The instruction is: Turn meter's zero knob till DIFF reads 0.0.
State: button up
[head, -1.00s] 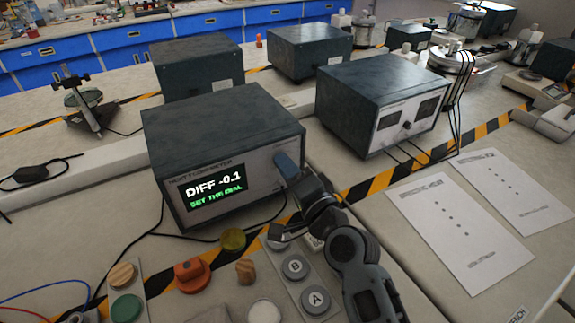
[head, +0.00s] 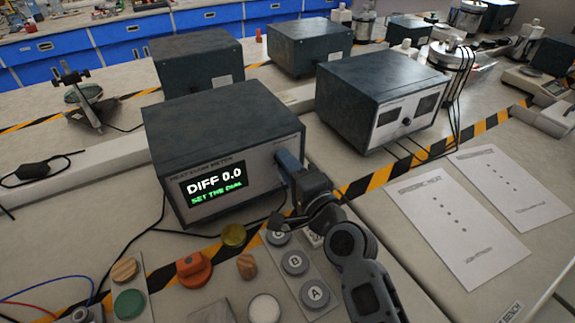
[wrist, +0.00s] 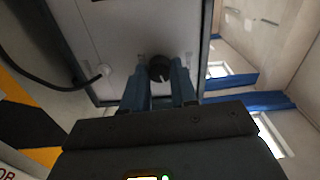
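The meter (head: 220,125) is a dark box with a light front panel at the middle left of the head view. Its display (head: 213,187) reads "DIFF 0.0" in white, with "SET THE DIAL" in green below. The zero knob (wrist: 159,68) is black and round on the panel in the wrist view; my arm hides it in the head view. My gripper (wrist: 160,78) has its two blue fingers on either side of the knob, apart, with the knob between their tips. I cannot tell whether the fingers press on it. In the head view my gripper (head: 288,168) is at the panel's right end.
A second dark instrument (head: 375,95) stands to the right. Grey buttons (head: 295,262), an orange knob (head: 194,270) and small wooden pieces (head: 246,266) lie in front. Two paper sheets (head: 455,228) lie at the right. A dark cable (wrist: 55,80) plugs into the panel.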

jog(key=o, duration=0.5)
jog(key=shift+c, duration=0.2)
jog(key=b+v, duration=0.1)
jog(key=v, duration=0.7)
